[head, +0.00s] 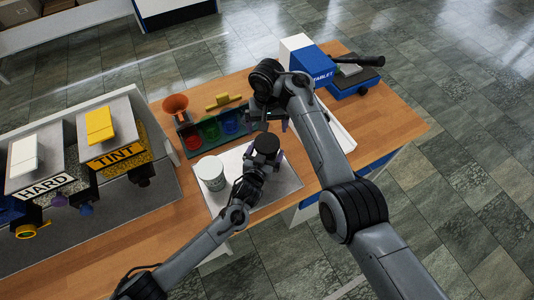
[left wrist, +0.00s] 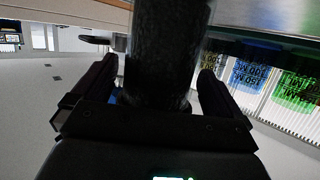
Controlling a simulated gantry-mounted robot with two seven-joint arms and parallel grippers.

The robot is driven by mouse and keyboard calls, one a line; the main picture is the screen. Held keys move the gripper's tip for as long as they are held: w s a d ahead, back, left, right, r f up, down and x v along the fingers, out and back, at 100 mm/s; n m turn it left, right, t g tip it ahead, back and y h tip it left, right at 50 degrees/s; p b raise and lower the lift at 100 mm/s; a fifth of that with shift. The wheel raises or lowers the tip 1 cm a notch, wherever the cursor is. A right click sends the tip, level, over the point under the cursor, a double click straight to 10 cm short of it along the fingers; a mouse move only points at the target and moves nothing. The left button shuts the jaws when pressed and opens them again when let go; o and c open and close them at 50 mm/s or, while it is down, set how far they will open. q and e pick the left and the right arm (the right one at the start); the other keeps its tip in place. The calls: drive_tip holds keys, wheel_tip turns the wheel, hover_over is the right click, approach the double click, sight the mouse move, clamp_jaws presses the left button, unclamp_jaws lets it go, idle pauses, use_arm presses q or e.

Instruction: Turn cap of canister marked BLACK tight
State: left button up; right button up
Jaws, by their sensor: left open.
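A dark canister with a round black top (head: 266,144) stands on the pale mat (head: 284,187); I cannot read a mark on it. My left gripper (head: 262,166) is at its near side. In the left wrist view the dark cylinder (left wrist: 163,45) lies between the spread fingers of my left gripper (left wrist: 155,80), with a gap showing at the left finger. My right gripper (head: 272,122) hangs just behind and above the black top; its fingers are too dark and small to read. Whether it touches the top is unclear.
A white-lidded canister (head: 211,170) stands left of the dark one. Behind is a rack with red, green and blue cups (head: 209,128). HARD and TINT presses (head: 117,150) stand at left, a blue TABLET press (head: 338,76) at back right. Bare wood (head: 392,122) lies at right.

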use_arm(q)
drive_tip(key=shift+c, duration=0.2)
clamp_jaws()
use_arm(e)
drive_tip(key=shift+d+n, duration=0.1)
drive_tip(key=shift+n, duration=0.7)
drive_tip(key=n, duration=0.3)
idle(0.4)
